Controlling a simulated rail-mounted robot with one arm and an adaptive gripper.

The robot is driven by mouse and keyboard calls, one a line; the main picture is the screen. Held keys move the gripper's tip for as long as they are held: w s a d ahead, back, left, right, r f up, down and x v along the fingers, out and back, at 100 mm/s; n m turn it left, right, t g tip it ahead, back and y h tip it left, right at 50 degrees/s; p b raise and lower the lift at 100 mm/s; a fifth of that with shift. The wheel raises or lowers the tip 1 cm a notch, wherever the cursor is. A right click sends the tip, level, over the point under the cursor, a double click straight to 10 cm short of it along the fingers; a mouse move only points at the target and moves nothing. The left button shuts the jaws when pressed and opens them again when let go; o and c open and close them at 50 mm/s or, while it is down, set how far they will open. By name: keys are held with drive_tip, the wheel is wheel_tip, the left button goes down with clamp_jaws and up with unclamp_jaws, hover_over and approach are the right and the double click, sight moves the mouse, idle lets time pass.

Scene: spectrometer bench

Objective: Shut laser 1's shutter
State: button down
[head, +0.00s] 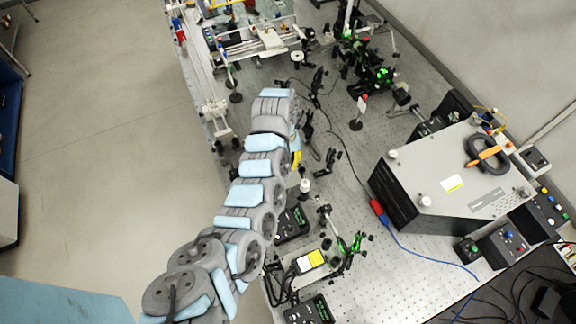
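My arm reaches up the picture from the bottom, over the left part of the bench. Its wrist end is near the upper middle; my gripper is hidden behind it, so its fingers do not show. No device has a readable "laser 1" mark, and I cannot make out a shutter or its state. A small box with a yellow-and-white label (311,261) sits right of my arm's lower part.
A large grey instrument housing (450,180) with a black ring and orange strap on top fills the right side. More optics on posts (365,75) and a rail frame (255,45) stand at the back. A blue cable crosses the bare bench top (385,285) at lower right.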

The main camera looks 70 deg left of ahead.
drive_tip(key=c, duration=1.8)
unclamp_jaws()
drive_tip(key=o, duration=0.4)
drive_tip(key=shift+o, duration=0.2)
drive_tip(key=shift+a+r, duration=0.1)
drive_tip(key=shift+r, duration=0.1)
drive_tip(key=v, duration=1.1)
drive_tip(key=shift+r, duration=0.35)
drive_tip(key=shift+a, duration=0.1)
